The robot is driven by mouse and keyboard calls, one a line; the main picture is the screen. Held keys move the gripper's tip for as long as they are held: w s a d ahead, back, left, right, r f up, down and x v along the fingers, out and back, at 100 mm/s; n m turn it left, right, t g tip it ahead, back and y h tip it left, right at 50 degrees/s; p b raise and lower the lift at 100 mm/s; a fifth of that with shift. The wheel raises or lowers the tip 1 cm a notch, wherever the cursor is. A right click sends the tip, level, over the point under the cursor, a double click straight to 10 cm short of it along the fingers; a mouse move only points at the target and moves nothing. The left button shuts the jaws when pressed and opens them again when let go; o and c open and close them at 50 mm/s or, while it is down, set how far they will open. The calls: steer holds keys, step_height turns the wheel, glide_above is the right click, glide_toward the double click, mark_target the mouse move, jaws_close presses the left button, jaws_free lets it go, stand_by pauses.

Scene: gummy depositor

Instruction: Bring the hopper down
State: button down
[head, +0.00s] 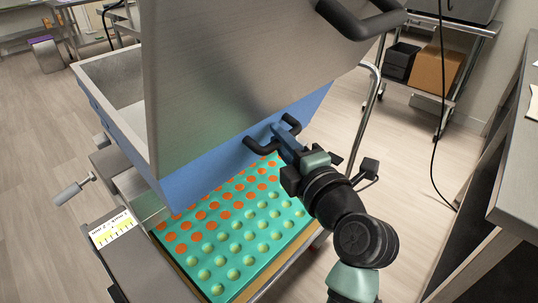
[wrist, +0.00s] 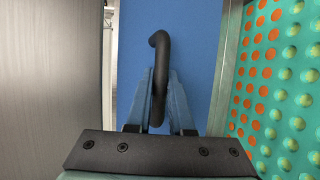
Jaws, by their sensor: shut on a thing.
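The hopper (head: 225,85) is a large steel box with a blue lower band, standing over the depositor in the head view. Its blue band also fills the middle of the wrist view (wrist: 195,40). A black handle (head: 262,146) juts from the blue band. In the wrist view the curved handle (wrist: 159,60) passes between my fingers. My gripper (head: 283,138) is shut on this handle. A green mould tray (head: 255,235) lies below the hopper, with orange-filled cavities and several pale green empty-looking ones. The hopper's underside is hidden.
Another black handle (head: 360,18) sits higher on the hopper. A scale plate (head: 113,230) and a crank handle (head: 72,191) are at the left. A steel table (head: 515,190) stands at the right, a cart with a cardboard box (head: 437,68) behind. Floor between is clear.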

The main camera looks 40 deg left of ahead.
mark_target(266, 123)
steer(key=shift+s+a+r, duration=0.15)
steer(key=shift+a+r, duration=0.55)
steer(key=shift+r, duration=0.15)
steer(key=shift+w+a+r+n+g+h+p, duration=0.25)
steer(key=shift+a+n+g+h+p, duration=0.15)
steer(key=shift+a+g+h, duration=0.15)
steer(key=shift+a, duration=0.25)
steer(key=c, duration=1.1)
jaws_free()
steer(key=shift+s+d+f+h, duration=0.1)
steer(key=shift+d+f+h, duration=0.05)
steer(key=shift+d+h, duration=0.15)
steer(key=v, duration=1.2)
steer(key=shift+s+d, duration=0.1)
steer(key=shift+d, duration=0.15)
